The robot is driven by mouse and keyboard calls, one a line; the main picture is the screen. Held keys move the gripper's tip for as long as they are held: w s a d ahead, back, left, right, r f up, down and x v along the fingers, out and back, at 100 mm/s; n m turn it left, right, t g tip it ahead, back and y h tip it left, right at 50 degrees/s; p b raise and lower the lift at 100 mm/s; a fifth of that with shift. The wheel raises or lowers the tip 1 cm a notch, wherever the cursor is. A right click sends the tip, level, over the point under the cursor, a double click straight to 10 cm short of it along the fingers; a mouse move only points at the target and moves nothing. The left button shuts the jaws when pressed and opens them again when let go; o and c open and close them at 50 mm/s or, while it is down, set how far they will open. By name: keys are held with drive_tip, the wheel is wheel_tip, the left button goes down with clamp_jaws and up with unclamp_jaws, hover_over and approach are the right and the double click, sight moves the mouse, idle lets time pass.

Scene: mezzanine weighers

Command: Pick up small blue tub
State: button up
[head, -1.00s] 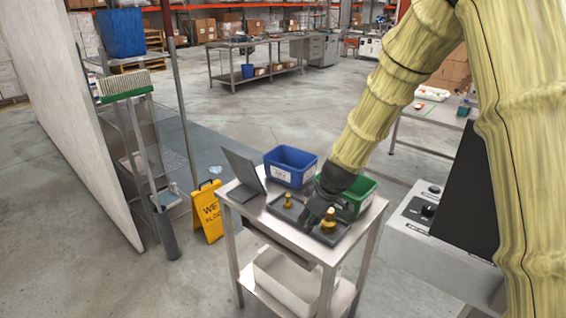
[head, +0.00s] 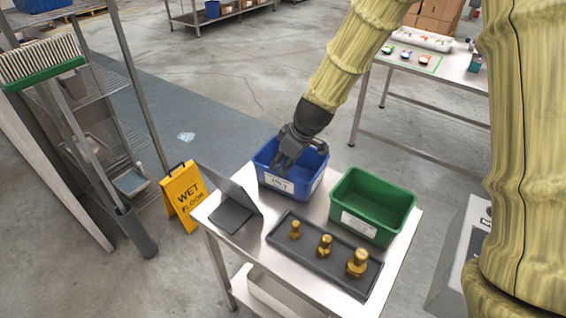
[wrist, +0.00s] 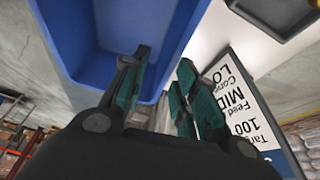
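The small blue tub (head: 312,184) stands upright on the steel table, with a white label on its front. My gripper (head: 284,165) is at its rim in the head view. In the wrist view the tub (wrist: 62,40) fills the upper left. My gripper's fingers (wrist: 160,95) lie on both sides of one tub wall, one finger inside and the others outside. Gaps show between the fingers and the wall, so the gripper looks open. The fingertips are partly hidden by the tub in the head view.
A green tub (head: 375,205) stands to the right. A dark tray (head: 318,266) with brass weights lies in front. A tilted screen (head: 232,188) stands close on the left; its text (wrist: 250,95) shows in the wrist view. A wet floor sign (head: 184,194) stands beyond the table's left edge.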

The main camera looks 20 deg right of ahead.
sight(277, 184)
drive_tip(key=shift+s+a+f, duration=0.1)
drive_tip(key=shift+a+f, duration=0.1)
drive_tip(key=shift+a, duration=0.05)
drive_tip(key=x, duration=0.2)
drive_tip(key=p+x, duration=0.1)
drive_tip(key=x, duration=0.2)
drive_tip(key=shift+d+f+p, duration=0.15)
drive_tip(key=shift+f+p, duration=0.15)
drive_tip(key=shift+f, duration=0.35)
drive_tip(key=shift+f+p, duration=0.15)
drive_tip(key=shift+p, duration=0.2)
drive_tip(key=shift+s+f, duration=0.15)
drive_tip(key=shift+s, duration=0.4)
drive_tip(key=shift+f, duration=0.2)
drive_tip(key=shift+w+a+f+p, duration=0.15)
drive_tip(key=shift+w+a+f, duration=0.05)
drive_tip(key=shift+w+f, duration=0.25)
drive_tip(key=shift+w+a+f+p, duration=0.15)
drive_tip(key=shift+w+a+f, duration=0.05)
drive_tip(key=shift+w+f, duration=0.25)
drive_tip(key=shift+s+r, duration=0.3)
drive_tip(key=shift+s, duration=0.1)
drive_tip(key=shift+c, duration=1)
drive_tip(key=c, duration=0.4)
drive_tip(key=shift+f, duration=0.1)
clamp_jaws()
